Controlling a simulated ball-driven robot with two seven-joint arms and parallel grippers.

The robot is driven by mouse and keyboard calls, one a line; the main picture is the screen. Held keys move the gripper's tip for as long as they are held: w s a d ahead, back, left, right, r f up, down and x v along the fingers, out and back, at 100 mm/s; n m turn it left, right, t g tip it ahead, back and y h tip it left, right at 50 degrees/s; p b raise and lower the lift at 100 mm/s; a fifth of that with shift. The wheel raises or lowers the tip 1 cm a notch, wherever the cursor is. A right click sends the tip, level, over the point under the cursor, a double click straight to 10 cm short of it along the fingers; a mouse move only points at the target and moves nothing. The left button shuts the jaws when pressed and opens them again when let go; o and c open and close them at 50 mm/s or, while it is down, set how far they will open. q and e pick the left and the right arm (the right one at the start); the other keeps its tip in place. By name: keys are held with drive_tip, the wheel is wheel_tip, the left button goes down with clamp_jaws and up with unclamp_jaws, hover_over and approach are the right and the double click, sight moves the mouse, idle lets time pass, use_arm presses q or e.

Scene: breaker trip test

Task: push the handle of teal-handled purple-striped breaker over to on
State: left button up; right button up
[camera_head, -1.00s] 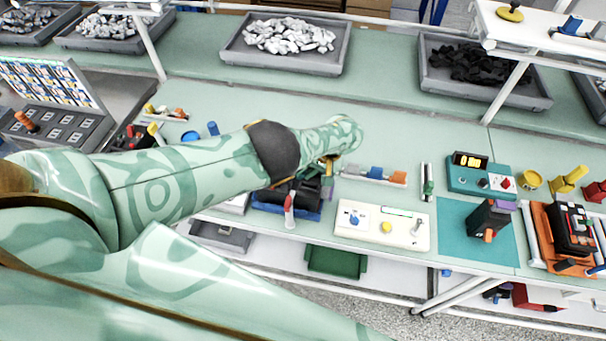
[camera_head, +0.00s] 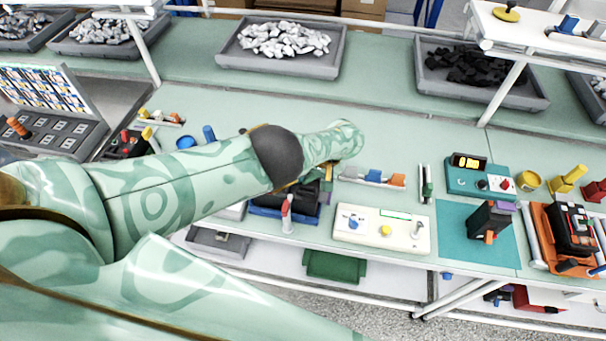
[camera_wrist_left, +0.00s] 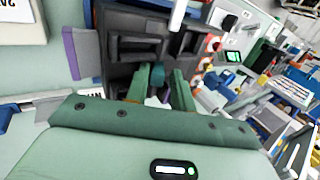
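The black breaker (camera_wrist_left: 135,50) fills the upper middle of the left wrist view, with a purple strip (camera_wrist_left: 82,53) along its left side. Its short teal handle (camera_wrist_left: 157,74) stands between the two green fingers of my left gripper (camera_wrist_left: 160,92). The fingers are spread, with gaps beside the handle; whether either touches it I cannot tell. In the head view the black breaker body (camera_head: 302,197) sits at the blue tray, partly covered by my left arm, and its teal handle is hidden. My left gripper (camera_head: 326,172) is mostly hidden there too. My right gripper is not in view.
A red-and-white lever (camera_head: 287,212) stands in front of the breaker. A white control panel (camera_head: 380,236) lies to its right. Another black breaker with an orange handle (camera_head: 489,237) stands on a teal mat (camera_head: 455,240). The bench behind my arm is mostly clear.

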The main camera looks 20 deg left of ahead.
use_arm(q)
drive_tip(key=p+v, duration=0.6)
drive_tip(key=v, duration=1)
drive_tip(key=shift+d, duration=0.1)
